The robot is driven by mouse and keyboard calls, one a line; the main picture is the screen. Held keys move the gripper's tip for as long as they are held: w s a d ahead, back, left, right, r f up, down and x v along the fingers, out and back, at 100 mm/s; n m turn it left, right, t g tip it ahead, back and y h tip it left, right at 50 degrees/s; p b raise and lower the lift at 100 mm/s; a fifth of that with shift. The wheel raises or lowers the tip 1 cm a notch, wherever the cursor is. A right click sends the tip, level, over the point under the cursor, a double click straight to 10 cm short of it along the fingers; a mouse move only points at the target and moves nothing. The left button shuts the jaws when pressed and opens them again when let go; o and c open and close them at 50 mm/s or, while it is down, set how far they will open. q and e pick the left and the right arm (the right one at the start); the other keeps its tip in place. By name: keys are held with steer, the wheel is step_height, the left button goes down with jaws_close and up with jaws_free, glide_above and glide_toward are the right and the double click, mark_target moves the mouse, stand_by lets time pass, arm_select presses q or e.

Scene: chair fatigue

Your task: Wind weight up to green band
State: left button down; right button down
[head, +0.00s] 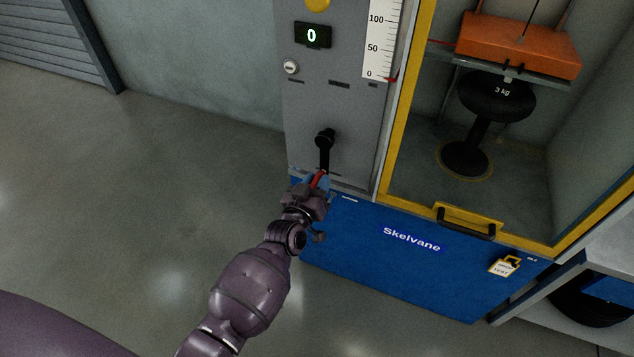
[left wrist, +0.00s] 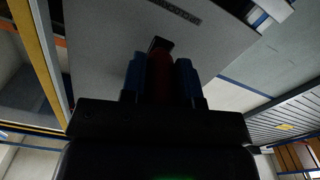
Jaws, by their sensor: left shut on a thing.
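A black crank (head: 325,150) is mounted on the grey panel, its arm hanging down from the hub to a red handle (head: 319,179). My left gripper (head: 314,185) is shut on this handle; the left wrist view shows the red handle (left wrist: 160,75) between the two blue fingers. A white scale (head: 381,45) shows 0, 50 and 100, with a red pointer (head: 389,79) near 0. No green band shows. My right gripper is out of view.
A display (head: 312,35) reads 0. The chamber's yellow frame (head: 405,120) stands right of the crank, with a black door handle (head: 466,227) low down. A blue base (head: 400,262) marked Skelvane lies below. The floor (head: 150,190) on the left is clear.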

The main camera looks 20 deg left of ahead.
arm_select(q)
steer(key=shift+a+m, duration=0.3)
